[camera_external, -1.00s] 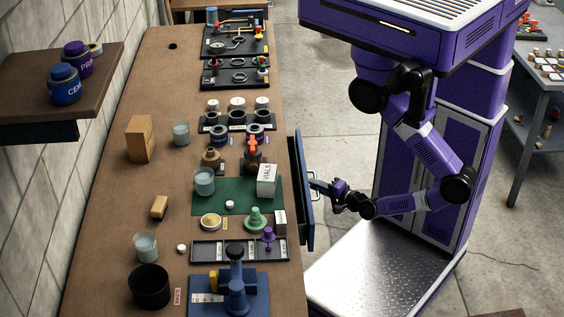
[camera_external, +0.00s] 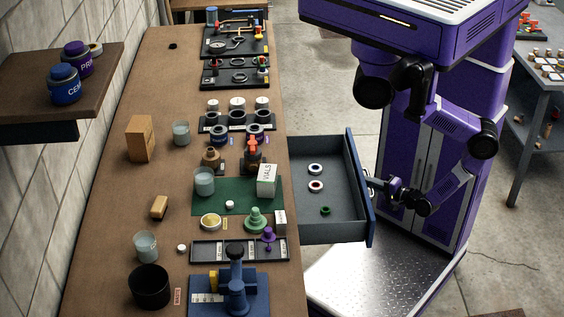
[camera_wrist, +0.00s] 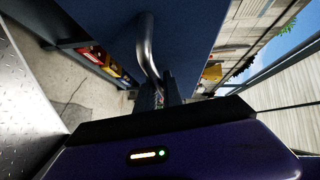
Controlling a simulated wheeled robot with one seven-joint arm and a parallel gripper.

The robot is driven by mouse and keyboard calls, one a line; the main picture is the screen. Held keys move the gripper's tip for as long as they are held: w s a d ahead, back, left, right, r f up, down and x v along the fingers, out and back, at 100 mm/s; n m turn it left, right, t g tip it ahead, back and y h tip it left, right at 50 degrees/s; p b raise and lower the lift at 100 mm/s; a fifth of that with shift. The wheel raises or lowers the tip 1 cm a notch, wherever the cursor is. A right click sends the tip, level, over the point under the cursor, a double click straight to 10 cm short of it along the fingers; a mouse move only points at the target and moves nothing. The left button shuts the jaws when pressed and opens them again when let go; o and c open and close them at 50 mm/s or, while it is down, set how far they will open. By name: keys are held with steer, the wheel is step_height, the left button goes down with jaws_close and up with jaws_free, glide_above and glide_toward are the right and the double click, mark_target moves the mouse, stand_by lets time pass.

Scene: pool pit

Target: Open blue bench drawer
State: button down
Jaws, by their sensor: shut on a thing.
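The blue bench drawer (camera_external: 361,188) is pulled well out from the right side of the bench in the external view. Its grey inside shows a white ring (camera_external: 315,169), a white ring with a red centre (camera_external: 316,187) and a green ring (camera_external: 325,211). My gripper (camera_external: 374,185) is at the outer face of the drawer front, shut on the drawer handle. In the wrist view the blue drawer front (camera_wrist: 190,30) fills the upper middle, and the curved metal handle (camera_wrist: 148,50) runs down to my gripper (camera_wrist: 160,92). The fingertips are partly hidden there.
The brown bench top (camera_external: 110,215) holds jars, a green mat (camera_external: 236,204), a black tray (camera_external: 215,250) and a blue vise-like fixture (camera_external: 236,285). A grey side table (camera_external: 540,85) stands at the far right. Concrete floor is clear beyond the drawer.

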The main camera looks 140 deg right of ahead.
steer(key=shift+a, duration=0.15)
steer(key=c, duration=1.8)
jaws_free()
steer(key=shift+o, duration=0.2)
steer(key=a+r, duration=0.1)
steer(key=a, duration=0.6)
steer(key=shift+a+b, duration=0.4)
steer(key=shift+r, duration=0.15)
